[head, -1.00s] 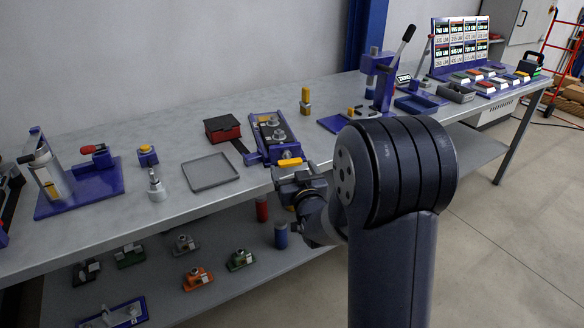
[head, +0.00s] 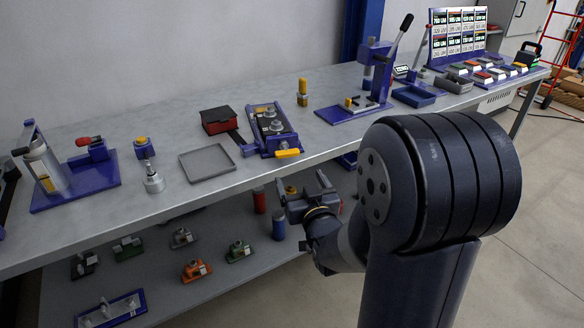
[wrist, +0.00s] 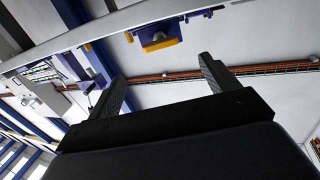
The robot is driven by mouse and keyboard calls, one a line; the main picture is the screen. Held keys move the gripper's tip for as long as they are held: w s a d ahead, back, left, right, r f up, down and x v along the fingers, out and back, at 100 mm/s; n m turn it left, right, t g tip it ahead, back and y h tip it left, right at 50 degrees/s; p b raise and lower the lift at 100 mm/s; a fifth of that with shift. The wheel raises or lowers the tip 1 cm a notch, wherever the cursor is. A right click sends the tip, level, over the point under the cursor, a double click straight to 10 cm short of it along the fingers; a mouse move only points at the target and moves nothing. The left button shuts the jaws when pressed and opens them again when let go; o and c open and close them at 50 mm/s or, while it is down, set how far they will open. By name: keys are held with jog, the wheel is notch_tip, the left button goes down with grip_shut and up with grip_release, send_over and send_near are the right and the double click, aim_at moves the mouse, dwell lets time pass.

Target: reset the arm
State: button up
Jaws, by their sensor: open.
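My gripper (head: 301,184) is open and empty in the head view. It hangs in front of the bench edge, below the level of the top, with its fingers pointing up. In the wrist view the two spread fingers (wrist: 160,75) have nothing between them. The blue overband magnet fixture (head: 270,130) lies on the bench above and beyond my gripper, with a yellow bar (head: 287,153) at its near end. A blue part with a yellow block (wrist: 158,40) shows from below in the wrist view, apart from the fingers.
The bench edge (head: 225,185) runs close behind my gripper. A grey tray (head: 207,164), a red box (head: 217,121) and a blue press (head: 372,80) stand on top. Red and blue cylinders (head: 279,224) stand on the lower shelf.

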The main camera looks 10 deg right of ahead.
aim_at(289, 156)
jog(key=w, duration=0.5)
jog(key=w+p, duration=0.1)
jog(key=w, duration=0.4)
jog(key=shift+w+a, duration=0.2)
jog(key=shift+w, duration=0.15)
